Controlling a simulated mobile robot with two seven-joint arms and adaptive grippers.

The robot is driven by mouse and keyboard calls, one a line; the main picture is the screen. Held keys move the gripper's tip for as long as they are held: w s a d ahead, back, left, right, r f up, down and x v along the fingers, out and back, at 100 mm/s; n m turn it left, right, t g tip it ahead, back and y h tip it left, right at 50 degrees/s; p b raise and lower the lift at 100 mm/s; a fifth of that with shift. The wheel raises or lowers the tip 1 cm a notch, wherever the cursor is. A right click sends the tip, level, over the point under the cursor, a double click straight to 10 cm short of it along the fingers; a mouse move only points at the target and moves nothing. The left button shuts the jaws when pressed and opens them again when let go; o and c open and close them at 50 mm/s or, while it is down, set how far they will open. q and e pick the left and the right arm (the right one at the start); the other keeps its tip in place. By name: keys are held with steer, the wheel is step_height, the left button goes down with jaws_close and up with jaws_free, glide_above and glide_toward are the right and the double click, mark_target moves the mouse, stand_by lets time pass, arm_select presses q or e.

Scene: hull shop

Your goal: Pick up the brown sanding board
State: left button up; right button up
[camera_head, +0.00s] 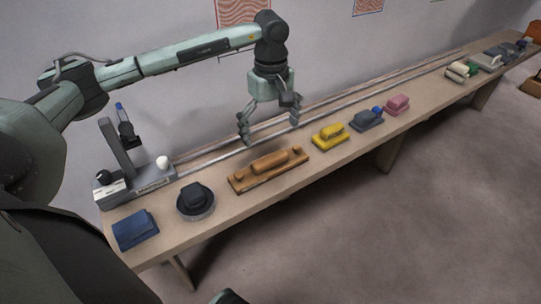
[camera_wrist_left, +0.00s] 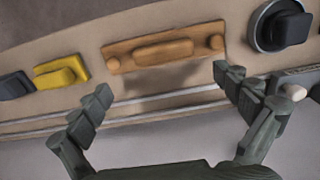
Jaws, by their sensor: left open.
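The brown sanding board (camera_head: 268,170) lies flat on the long bench, a long base with a raised grip along its middle and a knob at each end. It also shows whole in the left wrist view (camera_wrist_left: 163,50), beyond my fingertips. My left gripper (camera_head: 269,133) is open and empty, above the bench and just behind the board in the head view. In the left wrist view its two fingers (camera_wrist_left: 162,82) are spread wide and nothing is between them. The fingers do not appear to touch the board. My right gripper is not seen.
On the bench (camera_head: 240,211), a yellow block (camera_head: 330,136) lies right of the board and a round black tool (camera_head: 196,201) left of it. A blue folded cloth (camera_head: 135,230) lies at the near end. Rails (camera_head: 330,109) run along the back, near the wall.

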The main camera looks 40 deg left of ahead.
mark_target(270, 157)
arm_select(q)
steer(key=shift+s+f, duration=0.1)
steer(key=shift+f, duration=0.4)
steer(key=f, duration=0.3)
steer(key=shift+s+p, duration=0.3)
step_height(270, 157, down, 2)
steer(key=shift+f, duration=0.7)
steer(key=c, duration=1.2)
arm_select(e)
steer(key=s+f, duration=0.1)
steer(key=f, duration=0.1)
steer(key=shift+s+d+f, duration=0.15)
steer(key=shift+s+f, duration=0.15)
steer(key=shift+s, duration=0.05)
arm_select(q)
steer(key=shift+w+r, duration=0.1)
steer(key=shift+r, duration=0.05)
